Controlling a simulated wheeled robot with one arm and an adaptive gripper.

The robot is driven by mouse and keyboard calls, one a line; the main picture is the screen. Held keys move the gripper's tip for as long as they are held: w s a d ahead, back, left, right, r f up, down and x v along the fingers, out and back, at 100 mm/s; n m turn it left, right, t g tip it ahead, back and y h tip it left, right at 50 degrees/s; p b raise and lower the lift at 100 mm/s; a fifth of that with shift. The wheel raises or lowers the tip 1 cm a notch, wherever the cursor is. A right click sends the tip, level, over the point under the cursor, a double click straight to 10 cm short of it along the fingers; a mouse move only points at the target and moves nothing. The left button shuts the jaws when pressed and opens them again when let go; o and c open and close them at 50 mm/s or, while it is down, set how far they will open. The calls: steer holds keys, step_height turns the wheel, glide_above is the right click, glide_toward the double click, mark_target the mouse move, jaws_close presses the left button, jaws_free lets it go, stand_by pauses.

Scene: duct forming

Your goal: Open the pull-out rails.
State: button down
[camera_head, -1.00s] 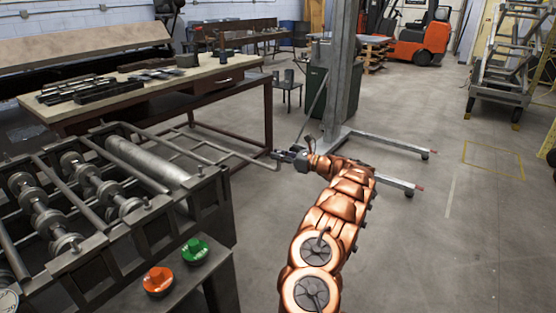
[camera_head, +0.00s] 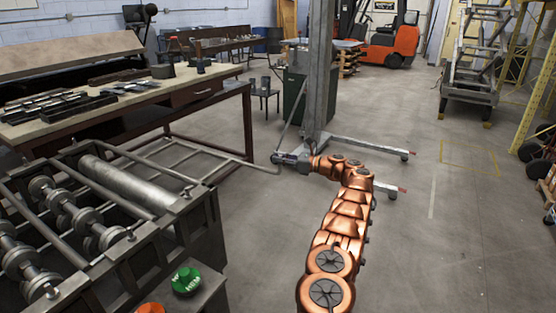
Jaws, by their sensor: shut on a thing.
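The pull-out rails (camera_head: 186,150) are a grey metal tube frame with crossbars. They stick out from the far right side of the duct forming machine (camera_head: 120,225), past its end. My copper arm reaches forward from the bottom right. My gripper (camera_head: 280,158) is shut on the outer end of the rails, at the bend near their right corner. The fingers are small here, and the exact contact is hard to see.
A workbench (camera_head: 222,77) with metal parts stands behind the rails. A grey steel post (camera_head: 319,75) on floor legs (camera_head: 365,147) is close beyond my gripper. A green button (camera_head: 187,279) and an orange button (camera_head: 150,308) sit at the machine's front.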

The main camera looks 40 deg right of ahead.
stand_by(0.3)
steer(key=c, duration=1.1)
jaws_free()
steer(key=v, duration=1.2)
